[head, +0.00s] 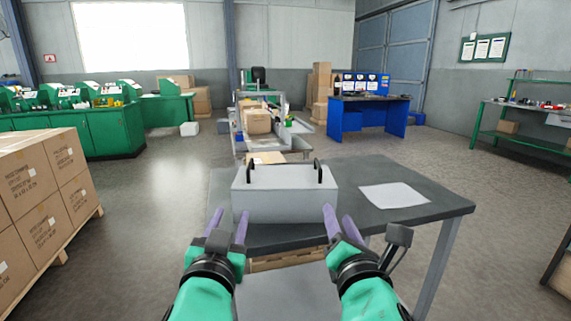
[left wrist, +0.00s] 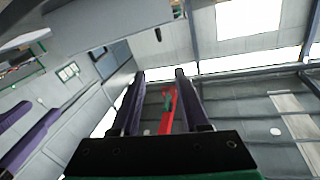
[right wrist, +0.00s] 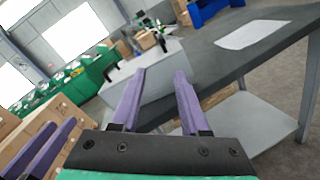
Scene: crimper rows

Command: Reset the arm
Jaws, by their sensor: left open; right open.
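My left gripper (head: 228,224) is in the lower middle of the head view, in front of the near edge of the table. Its purple fingers are apart with nothing between them. It also shows in the left wrist view (left wrist: 162,75), tilted up toward the ceiling. My right gripper (head: 338,220) is to its right at about the same height, also open and empty. In the right wrist view its fingertips (right wrist: 161,73) point toward a grey box. The other gripper's purple fingers show at the left edge of both wrist views.
A grey box (head: 285,205) with two black handles stands on the dark table (head: 440,200), beyond my grippers. A white sheet (head: 393,195) lies to its right. Stacked cartons (head: 40,190) stand at left. Green machines (head: 110,130), a blue desk (head: 370,118) and a conveyor stand farther back.

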